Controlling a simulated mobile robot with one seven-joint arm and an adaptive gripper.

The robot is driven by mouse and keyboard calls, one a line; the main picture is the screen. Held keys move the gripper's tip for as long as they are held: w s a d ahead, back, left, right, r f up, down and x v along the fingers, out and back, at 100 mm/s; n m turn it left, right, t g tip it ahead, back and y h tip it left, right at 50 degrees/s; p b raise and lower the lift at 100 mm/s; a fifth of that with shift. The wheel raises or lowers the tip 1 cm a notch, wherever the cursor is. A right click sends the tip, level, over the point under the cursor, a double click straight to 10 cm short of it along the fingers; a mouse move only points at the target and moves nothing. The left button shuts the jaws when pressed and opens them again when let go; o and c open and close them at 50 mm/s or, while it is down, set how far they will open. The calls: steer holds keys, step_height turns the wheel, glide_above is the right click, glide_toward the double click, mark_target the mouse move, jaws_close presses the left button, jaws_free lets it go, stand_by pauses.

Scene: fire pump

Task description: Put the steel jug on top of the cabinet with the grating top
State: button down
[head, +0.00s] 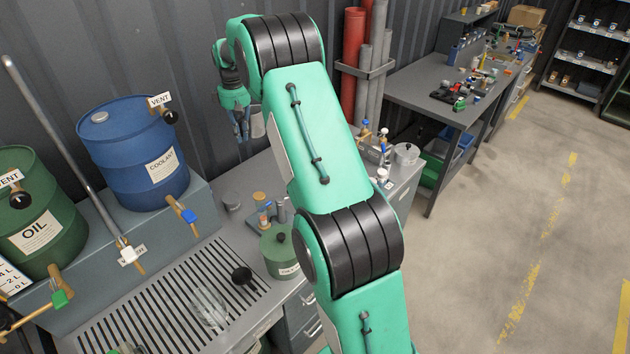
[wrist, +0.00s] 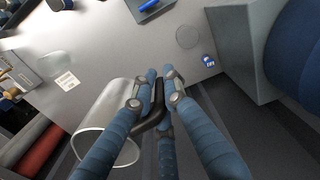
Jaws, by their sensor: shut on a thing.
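The steel jug (wrist: 105,117) fills the lower left of the wrist view, its open round mouth toward the camera. My gripper (wrist: 158,90) has its blue fingers closed on the jug's black handle. In the head view my gripper (head: 242,132) hangs in front of the corrugated wall, above the back of the grey worktop. A small part of the jug (head: 258,125) shows beside the fingers there. The cabinet with the grating top (head: 165,296) is at the lower left, below the drums. My gripper is behind it and to its right, apart from it.
The grating's left part looks mostly bare.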

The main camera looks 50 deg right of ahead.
steer(key=s+d+f+b, duration=0.1)
steer(key=s+d+f, duration=0.1)
steer(key=f, duration=0.5)
steer(key=s+d+f+b, duration=0.1)
steer(key=s+d+f, duration=0.2)
steer(key=d+f, duration=0.2)
steer(key=s+d+f+m+b, duration=0.1)
steer(key=s+d+f, duration=0.2)
steer(key=f, duration=0.5)
steer(key=shift+d+f+b, duration=0.25)
steer(key=shift+f+b, duration=0.05)
steer(key=shift+f, duration=0.1)
steer(key=shift+f+m+b, duration=0.15)
steer(key=shift+m+b, duration=0.15)
steer(key=shift+b, duration=1.1)
steer(key=shift+b, duration=0.8)
steer(key=shift+a, duration=0.1)
steer(key=shift+f+b, duration=0.5)
steer(key=shift+f, duration=2.45)
steer(key=shift+f+b, duration=0.35)
steer(key=shift+f, duration=1.55)
steer(key=shift+f, duration=0.15)
